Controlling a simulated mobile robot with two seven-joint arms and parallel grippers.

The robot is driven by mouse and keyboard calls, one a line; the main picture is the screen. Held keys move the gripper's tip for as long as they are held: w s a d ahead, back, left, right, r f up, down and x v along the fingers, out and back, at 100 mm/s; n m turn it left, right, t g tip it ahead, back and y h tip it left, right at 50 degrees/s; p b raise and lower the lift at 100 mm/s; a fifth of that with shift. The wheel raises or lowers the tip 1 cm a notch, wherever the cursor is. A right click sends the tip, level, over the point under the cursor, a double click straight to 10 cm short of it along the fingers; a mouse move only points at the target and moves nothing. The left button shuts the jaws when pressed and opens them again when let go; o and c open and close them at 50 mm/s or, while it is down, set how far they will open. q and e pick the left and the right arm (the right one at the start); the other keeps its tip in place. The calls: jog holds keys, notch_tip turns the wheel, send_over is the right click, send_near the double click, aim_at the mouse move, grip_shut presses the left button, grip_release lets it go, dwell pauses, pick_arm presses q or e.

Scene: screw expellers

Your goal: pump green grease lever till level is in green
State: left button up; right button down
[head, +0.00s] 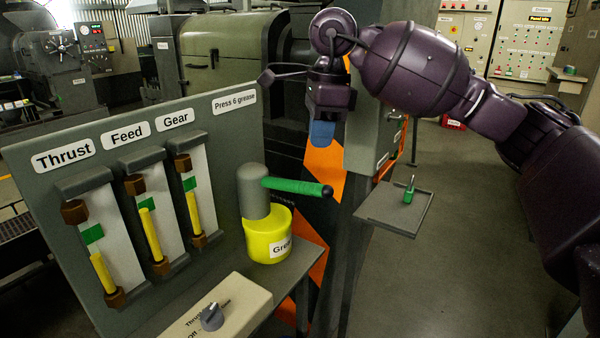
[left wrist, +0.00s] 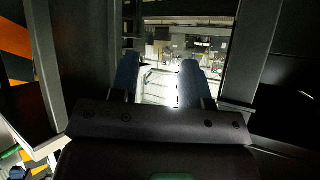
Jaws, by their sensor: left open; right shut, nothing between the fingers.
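The green grease lever (head: 295,187) sticks out to the right, nearly level, from a grey cylinder on the yellow grease pot (head: 262,243). Three gauges stand on the panel. The yellow bar of the Thrust gauge (head: 103,272) ends below its green mark. The yellow bars of the Feed gauge (head: 149,235) and Gear gauge (head: 194,213) reach about the lower edge of their green marks. My right gripper (head: 322,134) is shut and empty, pointing down above the lever's outer end, apart from it. My left gripper (left wrist: 160,80) is open and empty in the left wrist view.
A selector knob (head: 212,317) sits on a beige box in front of the gauges. A sign (head: 234,102) reads "Press 6 grease". A small tray (head: 395,208) with a green-handled item stands right of the lever. Open floor lies at the right.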

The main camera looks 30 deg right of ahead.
aim_at(287, 185)
pick_arm(q)
jog(key=shift+s+a+f, duration=0.15)
jog(key=shift+s+f, duration=0.3)
jog(key=shift+s, duration=0.2)
pick_arm(e)
jog(key=shift+w+a+f+b, duration=0.1)
jog(key=shift+f+b, duration=0.55)
jog(key=shift+f, duration=0.7)
jog(key=shift+w+a+f+b, duration=0.1)
jog(key=shift+f+b, duration=0.5)
jog(key=shift+f, duration=0.75)
jog(key=shift+a+f+b, duration=0.1)
jog(key=shift+f+b, duration=0.2)
jog(key=shift+f, duration=0.5)
pick_arm(q)
jog(key=shift+w+d+f, duration=0.2)
jog(key=shift+w+f, duration=0.4)
jog(key=shift+f, duration=0.25)
